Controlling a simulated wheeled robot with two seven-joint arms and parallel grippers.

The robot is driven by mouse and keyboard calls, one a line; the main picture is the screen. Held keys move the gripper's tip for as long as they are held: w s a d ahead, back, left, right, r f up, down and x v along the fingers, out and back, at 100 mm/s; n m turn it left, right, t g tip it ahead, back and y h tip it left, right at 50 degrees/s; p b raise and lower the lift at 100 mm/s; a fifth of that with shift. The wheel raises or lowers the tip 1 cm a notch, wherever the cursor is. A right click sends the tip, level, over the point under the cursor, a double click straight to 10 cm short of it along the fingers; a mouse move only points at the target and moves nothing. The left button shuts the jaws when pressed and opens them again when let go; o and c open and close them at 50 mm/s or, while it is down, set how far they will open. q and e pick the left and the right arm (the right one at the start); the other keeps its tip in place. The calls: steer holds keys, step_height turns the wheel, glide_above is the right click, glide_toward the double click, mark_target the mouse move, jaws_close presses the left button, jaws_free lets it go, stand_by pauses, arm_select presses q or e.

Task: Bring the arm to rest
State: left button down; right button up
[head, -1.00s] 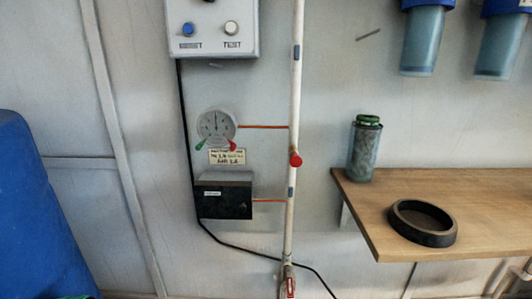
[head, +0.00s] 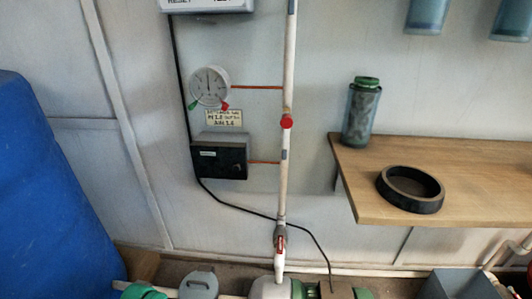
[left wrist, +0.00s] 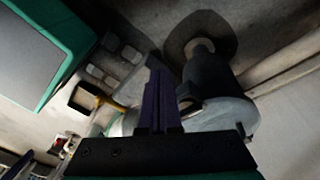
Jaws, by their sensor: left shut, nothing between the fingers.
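My left gripper (left wrist: 158,80) shows in the left wrist view. Its dark fingers lie together, shut with nothing between them. Neither gripper shows in the head view, and my right gripper is in no frame. In the left wrist view a grey cylindrical body (left wrist: 235,115) with a dark part (left wrist: 207,75) on it lies behind and to the right of the fingers. I cannot tell how far the fingers are from it.
The head view shows a gauge (head: 209,86), a black box (head: 220,158) and a white pipe (head: 285,180) on the wall. A wooden shelf (head: 470,205) holds a black ring (head: 410,203) and a green-capped canister (head: 361,115). A blue container (head: 45,190) stands left. Equipment crowds the floor.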

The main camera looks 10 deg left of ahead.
arm_select(q)
steer(key=s+d+r+n+t+y, duration=0.1)
steer(key=s+d+r+n, duration=0.15)
steer(key=d, duration=0.45)
steer(key=s+d+r+n+y, duration=0.1)
steer(key=d+r+n, duration=0.15)
steer(key=d, duration=0.45)
steer(key=s+a+p, duration=0.2)
steer(key=s+p, duration=0.6)
steer(key=p, duration=0.5)
steer(key=s+a+r+p, duration=0.1)
steer(key=s+a+p, duration=0.2)
steer(key=s+p, duration=0.5)
steer(key=p, duration=0.4)
steer(key=shift+s+a+m+g+p, duration=0.3)
steer(key=shift+p, duration=0.05)
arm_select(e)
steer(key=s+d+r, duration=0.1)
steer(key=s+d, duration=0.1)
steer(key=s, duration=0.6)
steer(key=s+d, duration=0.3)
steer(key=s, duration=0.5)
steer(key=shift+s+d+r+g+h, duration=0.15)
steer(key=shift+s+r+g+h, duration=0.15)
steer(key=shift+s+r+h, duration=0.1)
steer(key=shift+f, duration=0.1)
